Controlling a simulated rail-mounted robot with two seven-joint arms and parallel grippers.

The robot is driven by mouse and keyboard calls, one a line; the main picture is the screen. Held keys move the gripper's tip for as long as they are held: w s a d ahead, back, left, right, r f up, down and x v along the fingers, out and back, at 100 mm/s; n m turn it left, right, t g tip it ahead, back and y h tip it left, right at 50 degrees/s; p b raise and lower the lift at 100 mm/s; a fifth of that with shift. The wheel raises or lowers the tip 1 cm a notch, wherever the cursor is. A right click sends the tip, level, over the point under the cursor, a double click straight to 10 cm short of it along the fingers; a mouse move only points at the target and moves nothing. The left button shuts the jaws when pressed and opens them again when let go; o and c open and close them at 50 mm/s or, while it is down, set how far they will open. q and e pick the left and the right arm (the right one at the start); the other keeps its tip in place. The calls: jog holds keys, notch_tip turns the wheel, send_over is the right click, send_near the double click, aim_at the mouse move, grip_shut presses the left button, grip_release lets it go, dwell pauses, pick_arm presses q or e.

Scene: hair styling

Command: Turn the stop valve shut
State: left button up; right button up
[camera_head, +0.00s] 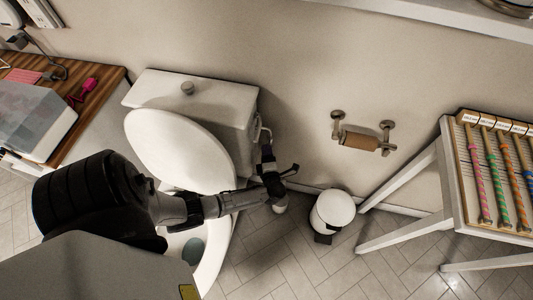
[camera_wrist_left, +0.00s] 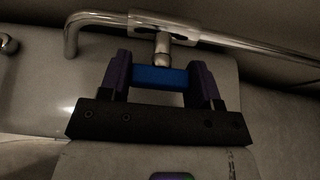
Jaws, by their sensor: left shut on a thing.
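The stop valve (camera_wrist_left: 162,46) is a chrome fitting on a horizontal chrome pipe (camera_wrist_left: 250,45) with a blue handle (camera_wrist_left: 160,78). In the left wrist view my left gripper (camera_wrist_left: 160,66) is shut on the blue handle, one purple finger at each end of it. The handle lies crosswise below the pipe and looks roughly parallel to it. In the head view my left gripper (camera_head: 266,142) reaches in beside the toilet tank (camera_head: 200,95), close to the wall, and hides most of the valve. My right gripper is not in view.
A white bin (camera_head: 332,210) stands on the floor to the right. A paper roll holder (camera_head: 360,141) is on the wall. A white-legged rack (camera_head: 495,185) stands at the far right.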

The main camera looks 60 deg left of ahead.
pick_arm(q)
jog(key=shift+n, duration=0.3)
jog(key=shift+c, duration=0.3)
jog(key=shift+n+h, duration=0.4)
jog(key=shift+n, duration=0.2)
jog(key=shift+n+h, duration=0.5)
jog(key=shift+n, duration=0.6)
jog(key=shift+n+h, duration=0.5)
jog(key=shift+n, duration=0.3)
jog(key=o, duration=0.9)
